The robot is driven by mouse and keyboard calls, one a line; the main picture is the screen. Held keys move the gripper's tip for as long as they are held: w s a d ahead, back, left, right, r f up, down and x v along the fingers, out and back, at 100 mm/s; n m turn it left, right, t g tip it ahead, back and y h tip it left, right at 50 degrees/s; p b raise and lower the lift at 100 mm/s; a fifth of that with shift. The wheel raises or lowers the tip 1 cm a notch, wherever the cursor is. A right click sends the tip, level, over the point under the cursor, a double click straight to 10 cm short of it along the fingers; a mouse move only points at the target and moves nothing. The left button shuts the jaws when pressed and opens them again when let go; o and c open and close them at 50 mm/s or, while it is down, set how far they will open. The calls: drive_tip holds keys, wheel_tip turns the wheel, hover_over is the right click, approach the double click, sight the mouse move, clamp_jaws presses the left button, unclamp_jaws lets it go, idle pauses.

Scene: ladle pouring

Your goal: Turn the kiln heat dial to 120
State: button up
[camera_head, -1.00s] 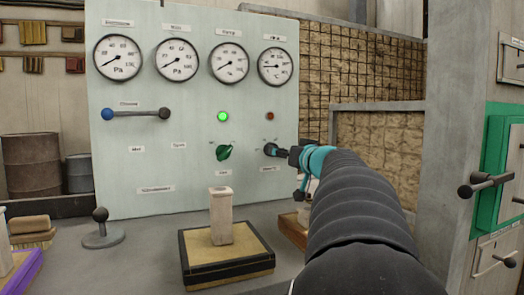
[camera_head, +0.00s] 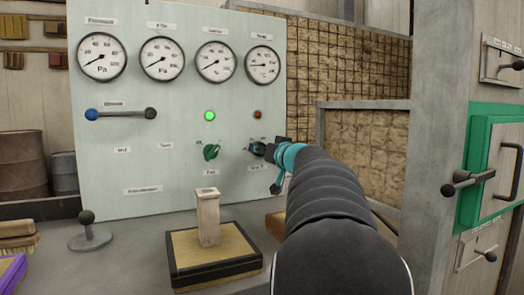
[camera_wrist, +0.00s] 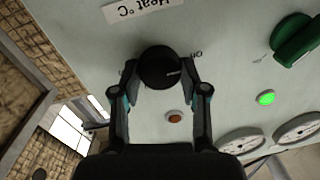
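The heat dial is a round black knob (camera_wrist: 159,67) under the upside-down "Heat °C" label (camera_wrist: 142,10) in the wrist view. It has a small pale mark on its right side. My gripper (camera_wrist: 160,74) has one finger on each side of the knob, and both fingertips appear to touch it. In the head view my gripper (camera_head: 262,150) is at the panel's lower right and mostly hides the dial. The temperature gauge (camera_head: 262,65) is above it; its needle points left, its value too small to read. A dim red-brown lamp (camera_head: 257,114) sits between them.
A green knob (camera_head: 211,152) and a lit green lamp (camera_head: 209,116) are left of the dial on the pale panel (camera_head: 180,100). A blue-ended lever (camera_head: 120,114) is further left. A pale block (camera_head: 208,218) stands on a black-edged box in front. A green-framed door (camera_head: 490,165) is at right.

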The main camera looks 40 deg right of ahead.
drive_tip(key=shift+f+m+b, duration=0.1)
drive_tip(key=shift+m+b, duration=0.2)
drive_tip(key=shift+b, duration=0.2)
drive_tip(key=m+b, duration=0.2)
drive_tip(key=m, duration=1)
drive_tip(key=m+h+b, duration=0.1)
drive_tip(key=m+b, duration=0.1)
drive_tip(key=m, duration=1)
drive_tip(key=shift+a+h, duration=0.1)
drive_tip(key=shift+h, duration=0.2)
drive_tip(key=shift+f+m, duration=0.1)
drive_tip(key=shift+m, duration=0.2)
